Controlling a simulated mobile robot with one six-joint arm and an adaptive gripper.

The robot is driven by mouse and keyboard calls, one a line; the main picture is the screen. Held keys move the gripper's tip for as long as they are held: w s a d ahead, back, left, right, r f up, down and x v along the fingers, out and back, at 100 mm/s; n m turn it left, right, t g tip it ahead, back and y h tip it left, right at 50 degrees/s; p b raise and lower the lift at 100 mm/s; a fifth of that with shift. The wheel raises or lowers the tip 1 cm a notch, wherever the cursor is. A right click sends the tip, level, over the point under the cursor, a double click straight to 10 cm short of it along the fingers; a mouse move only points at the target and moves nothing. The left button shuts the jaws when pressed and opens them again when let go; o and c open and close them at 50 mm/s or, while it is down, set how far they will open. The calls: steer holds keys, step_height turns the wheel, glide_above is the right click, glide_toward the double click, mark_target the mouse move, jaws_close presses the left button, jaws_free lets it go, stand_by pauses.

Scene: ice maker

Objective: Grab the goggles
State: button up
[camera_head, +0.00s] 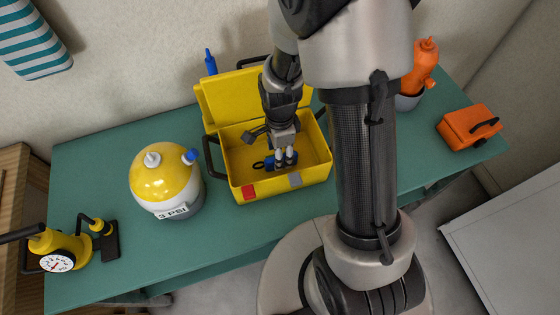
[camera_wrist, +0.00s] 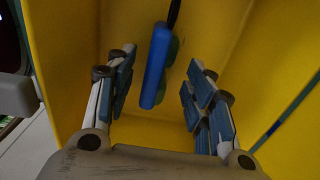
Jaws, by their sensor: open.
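The goggles (camera_head: 268,163) are blue with a dark strap and lie inside the open yellow toolbox (camera_head: 313,175). In the wrist view the goggles (camera_wrist: 155,65) show as a narrow blue frame, seen edge-on, with greenish lenses on the right side and the dark strap running up. My gripper (camera_head: 286,163) points down into the toolbox and hides part of the goggles. In the wrist view its two padded fingers are spread, one on each side of the goggles, with a visible gap to each. Nothing is held.
The toolbox walls stand close around my gripper, with its raised lid (camera_head: 232,97) behind. On the green table (camera_head: 100,160) are a yellow-white tank (camera_head: 163,178), a yellow pump with a gauge (camera_head: 62,248), an orange bottle (camera_head: 422,65) and an orange case (camera_head: 468,128).

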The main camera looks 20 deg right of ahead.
steer(key=shift+f, duration=0.95)
steer(key=shift+r, duration=0.1)
jaws_close()
steer(key=shift+r, duration=0.1)
